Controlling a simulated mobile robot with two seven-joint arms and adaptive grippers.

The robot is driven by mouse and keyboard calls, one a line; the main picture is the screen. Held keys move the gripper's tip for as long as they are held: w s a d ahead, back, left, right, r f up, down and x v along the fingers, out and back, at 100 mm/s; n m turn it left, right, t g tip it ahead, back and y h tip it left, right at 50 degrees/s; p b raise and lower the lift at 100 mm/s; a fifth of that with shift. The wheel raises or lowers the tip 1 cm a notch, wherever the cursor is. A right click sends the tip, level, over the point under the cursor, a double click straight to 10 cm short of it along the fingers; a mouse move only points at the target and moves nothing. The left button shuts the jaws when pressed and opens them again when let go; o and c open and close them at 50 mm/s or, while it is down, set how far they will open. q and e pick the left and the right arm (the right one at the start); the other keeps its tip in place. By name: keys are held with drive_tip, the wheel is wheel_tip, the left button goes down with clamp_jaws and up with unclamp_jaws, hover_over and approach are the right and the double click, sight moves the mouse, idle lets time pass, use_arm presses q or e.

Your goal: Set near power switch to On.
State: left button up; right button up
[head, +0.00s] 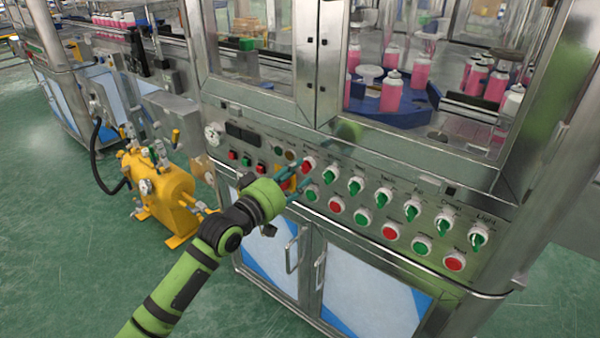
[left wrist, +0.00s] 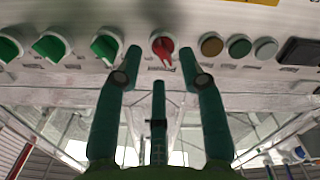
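A red rotary switch (head: 308,165) sits at the left end of the row of knobs on the machine's sloped panel. In the left wrist view the red switch (left wrist: 162,46) has a label beside it that seems to read "Power". My left gripper (head: 296,179) is at the panel, close to this switch. My right gripper is not in view.
Green rotary switches (head: 356,185) continue to the right in the same row, with red and green buttons (head: 362,216) below. Brown, green and grey round fittings (left wrist: 239,46) flank the red switch. Cabinet handles (head: 320,266) stick out below. A yellow tank (head: 168,190) stands left.

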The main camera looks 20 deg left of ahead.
use_arm(q)
drive_tip(key=shift+x, duration=1.05)
clamp_jaws()
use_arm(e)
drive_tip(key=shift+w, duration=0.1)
